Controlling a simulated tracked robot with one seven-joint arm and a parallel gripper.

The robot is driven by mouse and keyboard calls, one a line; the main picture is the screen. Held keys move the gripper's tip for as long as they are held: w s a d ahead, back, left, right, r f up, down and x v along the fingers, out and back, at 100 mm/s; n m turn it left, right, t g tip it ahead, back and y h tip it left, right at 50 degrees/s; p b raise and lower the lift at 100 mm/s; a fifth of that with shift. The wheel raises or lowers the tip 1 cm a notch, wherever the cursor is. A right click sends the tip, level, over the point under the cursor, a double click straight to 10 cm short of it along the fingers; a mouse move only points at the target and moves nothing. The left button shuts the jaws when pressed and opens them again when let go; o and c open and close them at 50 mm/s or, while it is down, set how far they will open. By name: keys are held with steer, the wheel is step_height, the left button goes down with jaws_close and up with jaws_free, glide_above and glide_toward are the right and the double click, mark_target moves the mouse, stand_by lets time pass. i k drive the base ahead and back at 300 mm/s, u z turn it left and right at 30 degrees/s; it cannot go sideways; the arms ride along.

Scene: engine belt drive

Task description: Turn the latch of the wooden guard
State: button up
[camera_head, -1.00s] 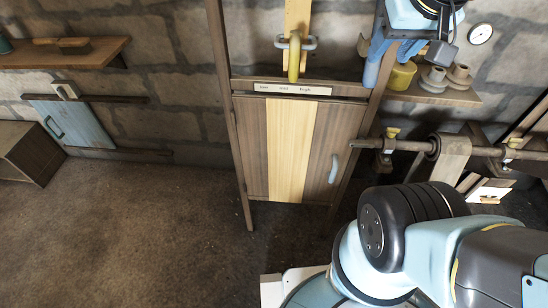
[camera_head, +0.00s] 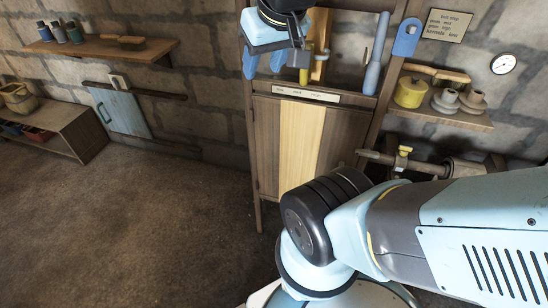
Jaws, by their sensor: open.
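The wooden guard appears to be the plank door (camera_head: 302,135) in the wooden frame, with a pale central stripe; it looks shut. A label strip (camera_head: 305,94) runs above it. A yellow piece (camera_head: 304,66), possibly the latch, stands above the label in front of a pale upright board (camera_head: 320,45); I cannot tell its exact turn. My gripper (camera_head: 264,64) is open, pointing down at the upper left of the frame, left of the yellow piece and partly covering it. Whether they touch is unclear. My arm hides the door's lower right and its handle.
A horizontal shaft (camera_head: 410,162) with a yellow clamp sticks out right of the door. A shelf (camera_head: 435,112) with a yellow pot (camera_head: 410,92) is at right. A blue-grey rod (camera_head: 376,55) stands inside the frame's right post. The floor (camera_head: 150,220) at left is clear.

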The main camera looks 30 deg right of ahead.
mark_target(366, 152)
steer(key=u, duration=0.05)
steer(key=k, duration=0.9)
steer(key=z, duration=0.5)
steer(key=i, duration=1)
steer(key=z, duration=0.25)
steer(key=k, duration=0.45)
steer(key=z, duration=1)
